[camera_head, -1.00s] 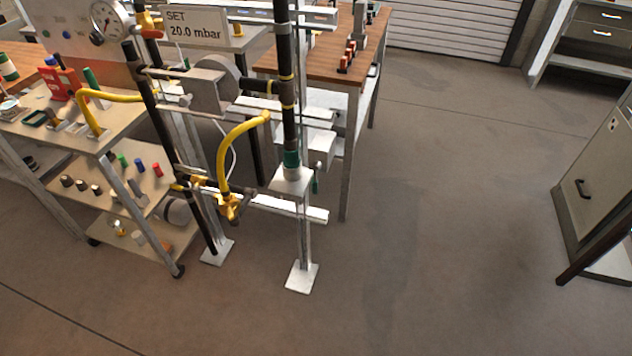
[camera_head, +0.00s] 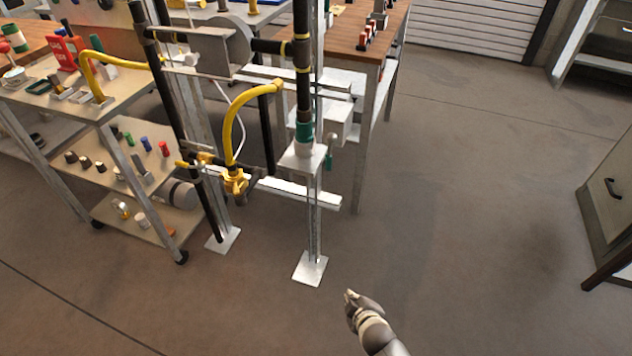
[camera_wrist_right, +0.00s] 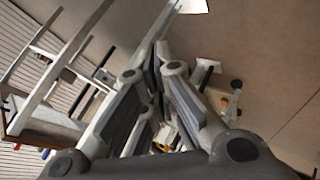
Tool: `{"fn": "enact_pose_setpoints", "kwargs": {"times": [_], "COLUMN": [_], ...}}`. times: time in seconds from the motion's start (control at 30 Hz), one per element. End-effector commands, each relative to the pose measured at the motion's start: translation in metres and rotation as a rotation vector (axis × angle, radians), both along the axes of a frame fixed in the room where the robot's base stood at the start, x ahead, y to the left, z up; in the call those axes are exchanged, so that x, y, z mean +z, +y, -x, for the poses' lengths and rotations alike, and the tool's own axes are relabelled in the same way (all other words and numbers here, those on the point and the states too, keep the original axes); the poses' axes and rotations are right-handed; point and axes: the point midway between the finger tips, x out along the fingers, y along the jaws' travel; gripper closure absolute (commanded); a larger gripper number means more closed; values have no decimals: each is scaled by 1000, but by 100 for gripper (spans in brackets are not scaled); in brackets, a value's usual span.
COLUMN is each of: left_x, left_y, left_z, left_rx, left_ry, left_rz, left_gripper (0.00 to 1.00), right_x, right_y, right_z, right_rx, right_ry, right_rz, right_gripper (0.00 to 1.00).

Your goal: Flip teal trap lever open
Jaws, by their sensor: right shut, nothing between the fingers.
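A black vertical pipe ends in a teal collar (camera_head: 304,132) above a white bracket on a stand. A small teal lever (camera_head: 330,155) hangs just right of this collar, pointing down. My right gripper (camera_head: 350,297) is low at the bottom centre, in front of and below the lever and apart from it. It is shut and empty; its fingers also meet in the right wrist view (camera_wrist_right: 160,52). I cannot make out the lever in the right wrist view. My left gripper is not in view.
A yellow hose (camera_head: 231,125) and brass valve (camera_head: 235,181) are left of the pipe. The stand's foot plate (camera_head: 310,269) is on the floor near my right gripper. A wheeled cart (camera_head: 128,130) is at the left. The floor to the right is clear up to a grey cabinet (camera_head: 607,200).

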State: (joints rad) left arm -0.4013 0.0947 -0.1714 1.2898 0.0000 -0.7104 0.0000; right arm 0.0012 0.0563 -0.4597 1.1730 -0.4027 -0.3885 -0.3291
Motion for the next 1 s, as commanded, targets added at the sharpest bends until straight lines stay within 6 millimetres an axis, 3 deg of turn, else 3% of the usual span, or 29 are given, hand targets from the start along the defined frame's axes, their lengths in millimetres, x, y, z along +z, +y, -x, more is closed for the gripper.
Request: {"fn": "enact_pose_setpoints", "kwargs": {"times": [0.03,0.2,0.33,0.53,0.73,1.0], "left_x": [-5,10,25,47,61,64], "left_y": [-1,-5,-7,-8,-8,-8], "left_z": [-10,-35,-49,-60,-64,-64], "left_rx": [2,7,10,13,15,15], "left_ry": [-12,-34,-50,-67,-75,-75], "left_rz": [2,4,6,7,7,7], "left_gripper": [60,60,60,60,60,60], "right_x": [16,98,166,249,289,295], "right_y": [15,59,88,117,128,130], "right_z": [-26,-86,-111,-121,-118,-117], "right_rx": [50,188,262,316,329,330], "right_ry": [-81,-334,-526,-754,-855,-866], "right_rz": [28,150,246,361,416,423], "right_gripper": [100,100,100,100,100,100]}}
